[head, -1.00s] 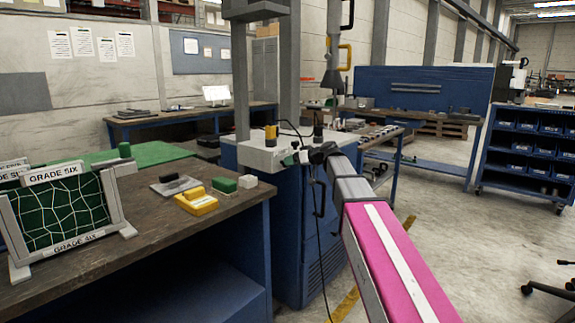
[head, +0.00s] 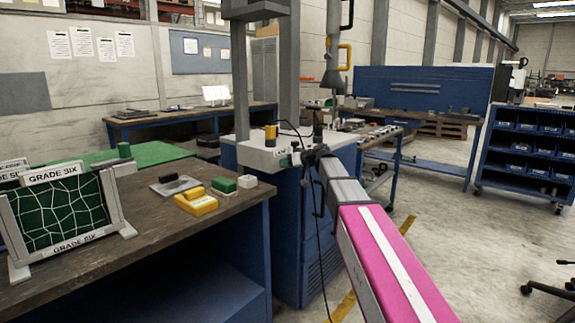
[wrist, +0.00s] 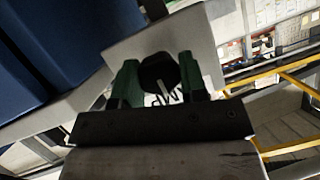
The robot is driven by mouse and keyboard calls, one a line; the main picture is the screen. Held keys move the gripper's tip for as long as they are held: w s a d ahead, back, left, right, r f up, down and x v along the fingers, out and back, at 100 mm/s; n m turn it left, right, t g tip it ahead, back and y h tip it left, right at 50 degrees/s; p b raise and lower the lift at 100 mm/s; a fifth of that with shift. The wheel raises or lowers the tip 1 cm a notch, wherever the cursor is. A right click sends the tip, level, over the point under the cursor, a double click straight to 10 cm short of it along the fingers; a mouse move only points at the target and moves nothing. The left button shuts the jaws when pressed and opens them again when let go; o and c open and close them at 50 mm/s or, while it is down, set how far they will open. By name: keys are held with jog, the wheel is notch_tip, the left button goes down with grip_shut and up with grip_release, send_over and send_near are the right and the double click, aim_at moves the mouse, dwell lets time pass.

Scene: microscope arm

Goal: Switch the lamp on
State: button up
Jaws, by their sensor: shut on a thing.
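In the wrist view, a dark round knob (wrist: 158,72) with a white pointer line sits on a flat grey panel (wrist: 195,35). The two green fingers of my gripper (wrist: 158,80) are closed on the knob from both sides. In the head view my gripper (head: 287,159) is at the front edge of the pale block (head: 258,155) on the blue cabinet, small and partly hidden by my wrist. A yellow and black cylinder (head: 271,134) stands on the block. I cannot pick out a lit lamp. Part of a white mark shows below the knob.
A wooden bench (head: 150,225) at left holds a yellow block (head: 196,204), a green block (head: 224,184) and a netted frame (head: 65,215). A black cable (head: 319,235) hangs by the cabinet. Open floor lies to the right, before a blue bin rack (head: 527,150).

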jog(key=m+g+y, duration=0.1)
jog(key=m, duration=0.2)
jog(key=shift+w+y, duration=0.15)
jog(key=shift+y, duration=0.25)
jog(key=m+g+y, duration=0.1)
jog(key=m, duration=0.2)
jog(key=shift+d+f+m+y, duration=0.1)
jog(key=shift+m+y, duration=0.2)
jog(key=shift+y, duration=0.1)
jog(key=m+y, duration=0.1)
jog(key=m, duration=0.2)
jog(key=shift+m+y, duration=0.4)
jog(key=shift+f+m+y, duration=0.1)
jog(key=shift+m+y, duration=0.6)
jog(key=shift+m, duration=1.3)
jog(key=o, duration=0.9)
jog(key=shift+o, duration=0.2)
